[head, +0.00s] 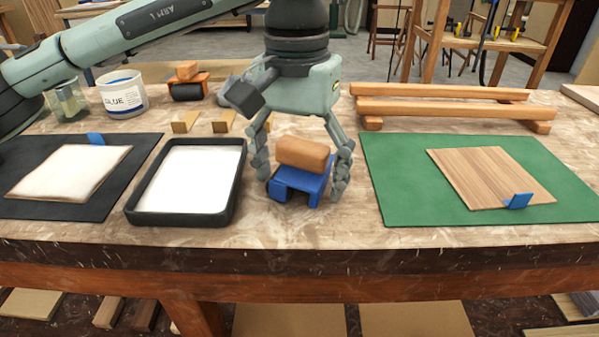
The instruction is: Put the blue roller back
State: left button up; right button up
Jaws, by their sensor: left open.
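The blue roller (297,187) stands on the bench between the black tray and the green mat. It has a blue frame and an orange-brown wooden handle (303,153) on top. My left gripper (301,170) points down over it, with its open fingers on either side of the roller. I cannot tell whether the fingers touch it. The roller's underside is in shadow. My right gripper is not in view.
A black tray (131,213) with a white filling is left of the roller. A green mat (400,205) bears a wood sheet (485,175). An orange roller (187,86) and a glue tub (122,94) stand behind. A wooden rack (445,108) is at the back right.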

pick_arm(q)
notch_tip(320, 180, up, 3)
jog(key=shift+w+f+p, duration=0.1)
jog(key=shift+p, duration=0.45)
notch_tip(320, 180, up, 10)
jog(key=shift+a+r, duration=0.1)
jog(key=shift+r, duration=0.1)
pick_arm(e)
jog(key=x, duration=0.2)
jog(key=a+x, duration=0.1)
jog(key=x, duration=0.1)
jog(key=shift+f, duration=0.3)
